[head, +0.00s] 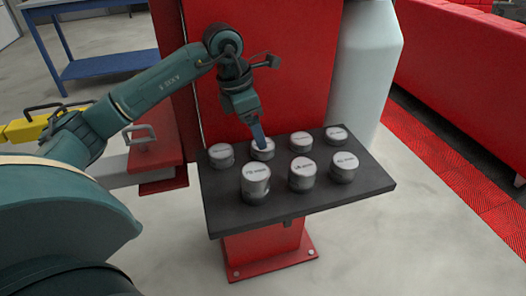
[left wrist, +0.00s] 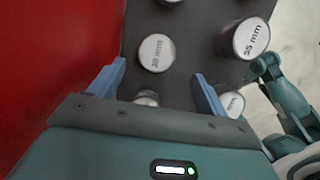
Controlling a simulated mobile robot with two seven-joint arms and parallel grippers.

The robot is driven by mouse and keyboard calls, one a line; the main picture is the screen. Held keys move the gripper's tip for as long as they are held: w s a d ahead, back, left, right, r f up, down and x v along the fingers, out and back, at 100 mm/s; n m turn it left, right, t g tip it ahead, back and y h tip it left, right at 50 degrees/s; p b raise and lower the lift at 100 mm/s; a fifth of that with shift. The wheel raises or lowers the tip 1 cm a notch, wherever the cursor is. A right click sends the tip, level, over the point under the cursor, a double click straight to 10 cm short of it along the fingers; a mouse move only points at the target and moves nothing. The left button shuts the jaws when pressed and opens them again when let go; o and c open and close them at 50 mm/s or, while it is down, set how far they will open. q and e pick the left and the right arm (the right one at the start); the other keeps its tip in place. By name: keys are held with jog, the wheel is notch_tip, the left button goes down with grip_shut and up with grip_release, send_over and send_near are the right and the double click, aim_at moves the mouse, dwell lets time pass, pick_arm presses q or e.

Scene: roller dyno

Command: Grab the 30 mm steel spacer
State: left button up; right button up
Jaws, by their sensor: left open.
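The 30 mm steel spacer (left wrist: 156,52) is a short silver cylinder with a white labelled top. In the left wrist view it stands upright just ahead of the fingertips. In the head view it appears to be the second from the left in the back row (head: 264,153), though its label is too small to read there. My left gripper (head: 258,137) is pointed down over that spacer, with a blue finger in front of part of its top. In the left wrist view the fingers (left wrist: 160,76) are apart with nothing held. My right gripper is not in view.
The spacers stand in two rows on a dark tray (head: 375,180). A taller 55 mm spacer (left wrist: 245,38) is close on the right in the wrist view; another (left wrist: 147,98) is partly hidden by the gripper body. A red column (head: 290,70) rises behind the tray.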

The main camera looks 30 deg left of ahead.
pick_arm(q)
jog(key=x, duration=0.2)
jog(key=b+x, duration=0.1)
jog(key=x, duration=0.3)
jog(key=shift+w+a, duration=0.1)
jog(key=shift+w, duration=0.25)
jog(key=shift+r, duration=0.1)
pick_arm(e)
jog(key=shift+w+a+t, duration=0.15)
jog(key=shift+w+t, duration=0.2)
jog(key=shift+t, duration=0.25)
pick_arm(q)
jog(key=shift+c, duration=0.5)
jog(key=c, duration=1)
jog(key=shift+c, duration=0.6)
jog(key=shift+r, duration=0.15)
